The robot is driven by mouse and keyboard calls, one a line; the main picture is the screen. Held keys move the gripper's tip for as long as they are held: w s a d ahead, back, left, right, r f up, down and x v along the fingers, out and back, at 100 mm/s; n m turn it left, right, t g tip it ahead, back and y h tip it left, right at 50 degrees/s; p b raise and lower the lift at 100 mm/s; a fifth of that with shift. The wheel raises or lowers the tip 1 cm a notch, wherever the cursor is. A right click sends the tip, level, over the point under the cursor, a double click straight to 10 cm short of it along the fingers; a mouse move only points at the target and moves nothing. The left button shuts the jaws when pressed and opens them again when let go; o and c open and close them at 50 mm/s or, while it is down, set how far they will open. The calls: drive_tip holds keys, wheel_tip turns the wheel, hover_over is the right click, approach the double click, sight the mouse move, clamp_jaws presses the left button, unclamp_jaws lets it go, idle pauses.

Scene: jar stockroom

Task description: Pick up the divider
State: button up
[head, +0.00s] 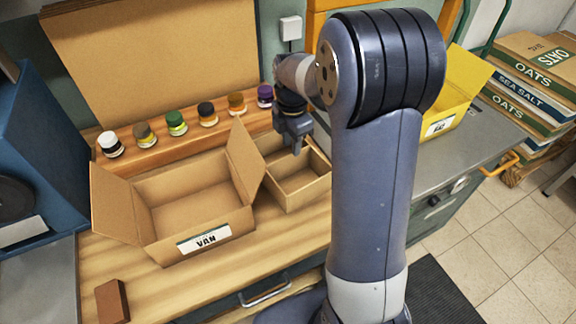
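My gripper (297,147) points down over a small open cardboard box (297,197) at the middle of the wooden bench. Its fingertips are small and partly dark, so I cannot tell if they are apart, or if they touch anything. A thin cardboard edge, perhaps the divider (288,160), shows across the small box just below the fingers.
Several lidded jars (176,123) line a ledge behind. A brown block (112,301) lies at the front left. A yellow box (455,95) stands right of my arm.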

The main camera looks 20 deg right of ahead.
hover_over(290, 175)
wheel_tip(290, 175, down, 8)
drive_tip(key=shift+w+f+p, duration=0.15)
drive_tip(key=shift+p, duration=0.15)
clamp_jaws()
idle(0.4)
